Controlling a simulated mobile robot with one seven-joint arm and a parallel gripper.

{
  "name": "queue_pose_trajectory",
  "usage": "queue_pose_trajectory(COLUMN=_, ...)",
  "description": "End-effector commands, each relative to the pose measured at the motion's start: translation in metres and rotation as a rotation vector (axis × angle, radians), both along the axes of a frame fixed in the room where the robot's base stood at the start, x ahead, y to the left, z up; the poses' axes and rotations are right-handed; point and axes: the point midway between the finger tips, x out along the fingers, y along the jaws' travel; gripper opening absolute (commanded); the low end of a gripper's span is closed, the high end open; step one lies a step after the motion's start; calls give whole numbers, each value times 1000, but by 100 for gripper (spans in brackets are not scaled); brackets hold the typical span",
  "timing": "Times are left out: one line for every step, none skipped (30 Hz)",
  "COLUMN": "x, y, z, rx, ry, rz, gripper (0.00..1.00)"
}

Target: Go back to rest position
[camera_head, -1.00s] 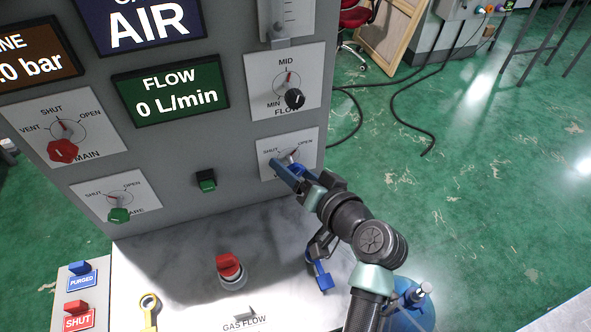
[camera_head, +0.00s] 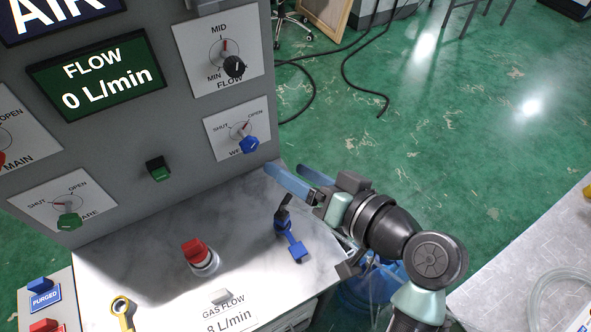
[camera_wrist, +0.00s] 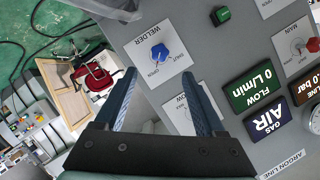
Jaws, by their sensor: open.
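My gripper (camera_head: 301,181) is open and empty, in front of the machine panel at its lower right, apart from it. The blue welder knob (camera_head: 249,144) sits on its white plate just up and left of my fingers; it also shows in the wrist view (camera_wrist: 159,52). The wrist view shows my two blue-grey fingers (camera_wrist: 164,103) spread apart with nothing between them. The panel (camera_head: 190,115) carries the green FLOW display (camera_head: 98,76), which reads 0 L/min.
A red knob (camera_head: 197,252), a blue-handled item (camera_head: 291,243) and a yellow ring-ended tag (camera_head: 122,306) are on the white bench top (camera_head: 160,265). A pale table (camera_head: 540,250) with clear tubing stands at right. Green floor (camera_head: 440,140) lies open between.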

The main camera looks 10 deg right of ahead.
Motion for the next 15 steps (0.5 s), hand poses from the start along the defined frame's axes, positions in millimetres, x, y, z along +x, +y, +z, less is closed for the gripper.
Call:
queue_pose_trajectory(x=0, y=0, z=0, rx=0, ry=0, rz=0, gripper=72)
queue_pose_trajectory(x=0, y=0, z=0, rx=0, ry=0, rz=0, gripper=72)
queue_pose_trajectory(x=0, y=0, z=0, rx=1, ry=1, rz=0, gripper=72)
queue_pose_trajectory(x=0, y=0, z=0, rx=1, ry=1, rz=0, gripper=72)
queue_pose_trajectory(x=0, y=0, z=0, rx=0, ry=0, rz=0, gripper=72)
queue_pose_trajectory(x=0, y=0, z=0, rx=1, ry=1, rz=0, gripper=72)
queue_pose_trajectory(x=0, y=0, z=0, rx=0, ry=0, rz=0, gripper=72)
queue_pose_trajectory(x=0, y=0, z=0, rx=0, ry=0, rz=0, gripper=72)
queue_pose_trajectory(x=0, y=0, z=0, rx=0, ry=0, rz=0, gripper=72)
queue_pose_trajectory(x=0, y=0, z=0, rx=0, ry=0, rz=0, gripper=72)
queue_pose_trajectory(x=0, y=0, z=0, rx=0, ry=0, rz=0, gripper=72)
queue_pose_trajectory(x=0, y=0, z=0, rx=0, ry=0, rz=0, gripper=72)
queue_pose_trajectory(x=0, y=0, z=0, rx=0, ry=0, rz=0, gripper=72)
queue_pose_trajectory(x=1, y=0, z=1, rx=-2, ry=-2, rz=-1, gripper=72)
queue_pose_trajectory(x=5, y=1, z=6, rx=-14, ry=-13, rz=-8, gripper=72)
